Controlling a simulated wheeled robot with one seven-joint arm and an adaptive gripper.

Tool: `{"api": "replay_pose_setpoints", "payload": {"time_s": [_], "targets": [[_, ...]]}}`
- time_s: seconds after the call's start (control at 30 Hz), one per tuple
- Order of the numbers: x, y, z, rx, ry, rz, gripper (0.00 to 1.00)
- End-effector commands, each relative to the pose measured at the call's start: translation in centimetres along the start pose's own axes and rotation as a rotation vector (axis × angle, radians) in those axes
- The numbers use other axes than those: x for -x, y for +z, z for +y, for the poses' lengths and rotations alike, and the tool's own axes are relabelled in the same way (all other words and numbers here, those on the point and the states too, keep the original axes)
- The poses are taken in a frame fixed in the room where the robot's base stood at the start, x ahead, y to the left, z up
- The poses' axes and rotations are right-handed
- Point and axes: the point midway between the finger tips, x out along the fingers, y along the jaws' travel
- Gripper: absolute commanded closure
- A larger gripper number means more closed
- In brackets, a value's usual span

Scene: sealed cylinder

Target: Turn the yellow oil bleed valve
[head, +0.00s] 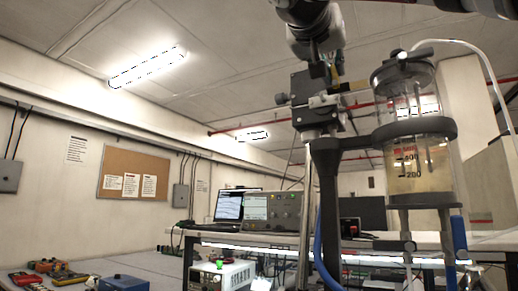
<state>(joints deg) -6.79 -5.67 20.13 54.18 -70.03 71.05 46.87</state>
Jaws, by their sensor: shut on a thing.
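My arm comes down from the top edge, and my gripper (326,70) is at its lower end, just above a grey block on the stand. Its fingers are small and dark here, and they are shut on a small yellow part (338,66), which looks like the yellow oil bleed valve. Most of the valve is hidden, so I cannot tell how far it is turned. The clear sealed cylinder (433,182) stands upright to the right, with a marked scale and yellowish liquid in its lower part. A dark collar holds it to the stand (326,165).
A clear hose (480,52) arches from the cylinder's top to the right. A bench behind holds a laptop (230,206) and a grey instrument (273,210). Hand tools (50,268) and a blue box (124,283) lie at the lower left. Red pipes run behind the stand.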

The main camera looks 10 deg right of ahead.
Motion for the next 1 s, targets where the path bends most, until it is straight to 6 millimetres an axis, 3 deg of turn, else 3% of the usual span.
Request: {"api": "replay_pose_setpoints", "payload": {"time_s": [0.03,0.1,0.53,1.0], "targets": [[0.0,0.2,0.0,-0.001,0.001,-0.005,0.83],[0.0,0.1,0.0,-0.001,0.001,-0.004,0.68],[0.8,0.0,0.0,0.0,-0.001,0.0,0.68],[9.5,0.0,0.0,-0.001,-0.002,-0.001,0.68]]}}
